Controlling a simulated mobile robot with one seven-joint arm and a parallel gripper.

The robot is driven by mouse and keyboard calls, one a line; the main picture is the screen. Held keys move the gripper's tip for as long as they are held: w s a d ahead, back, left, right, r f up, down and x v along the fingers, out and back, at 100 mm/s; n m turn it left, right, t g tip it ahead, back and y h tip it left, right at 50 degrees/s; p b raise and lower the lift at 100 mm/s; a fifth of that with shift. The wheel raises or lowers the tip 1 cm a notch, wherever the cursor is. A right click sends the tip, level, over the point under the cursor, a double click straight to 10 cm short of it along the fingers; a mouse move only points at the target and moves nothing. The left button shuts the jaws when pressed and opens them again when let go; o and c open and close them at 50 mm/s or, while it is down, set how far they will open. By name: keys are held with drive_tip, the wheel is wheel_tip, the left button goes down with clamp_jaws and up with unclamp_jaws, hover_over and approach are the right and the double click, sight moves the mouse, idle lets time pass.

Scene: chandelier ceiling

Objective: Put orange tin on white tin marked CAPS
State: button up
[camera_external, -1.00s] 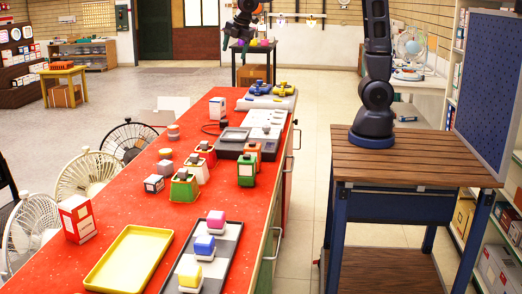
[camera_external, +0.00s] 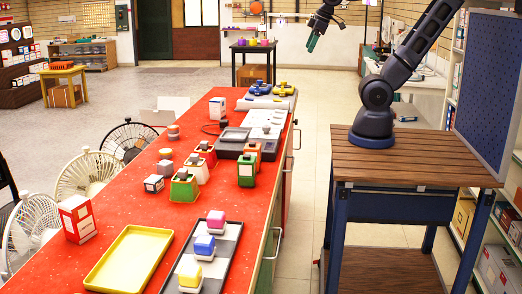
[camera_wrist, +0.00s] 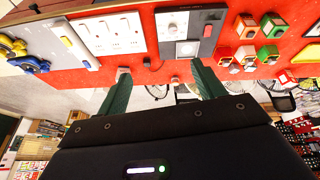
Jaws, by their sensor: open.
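The orange tin (camera_external: 256,149) stands on the red counter, behind a green tin (camera_external: 246,174). It also shows in the wrist view (camera_wrist: 244,30). A white tin (camera_external: 199,175) stands to its left between a red tin and another green tin, and shows in the wrist view (camera_wrist: 245,60). Its marking is too small to read. My gripper (camera_external: 313,42) is open and empty, high up and right of the counter's far end, well apart from both tins. Its green fingers (camera_wrist: 160,78) are spread in the wrist view.
A red tin (camera_external: 205,151) and a green tin (camera_external: 182,190) flank the white tin. A dark device (camera_external: 232,147) sits behind the orange tin. A yellow tray (camera_external: 128,258) and a tray with stamp-like blocks (camera_external: 227,250) lie at the front.

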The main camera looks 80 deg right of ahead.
drive_tip(key=shift+s+a+f+m, duration=0.1)
drive_tip(key=shift+s+f+m, duration=0.15)
drive_tip(key=shift+s, duration=0.3)
drive_tip(key=shift+s+f+m, duration=0.15)
drive_tip(key=shift+s+m, duration=0.15)
drive_tip(key=shift+s, duration=0.2)
drive_tip(key=shift+s+a+f+m, duration=0.1)
drive_tip(key=shift+s+f+m, duration=0.15)
drive_tip(key=shift+s, duration=0.3)
drive_tip(key=shift+d, duration=0.1)
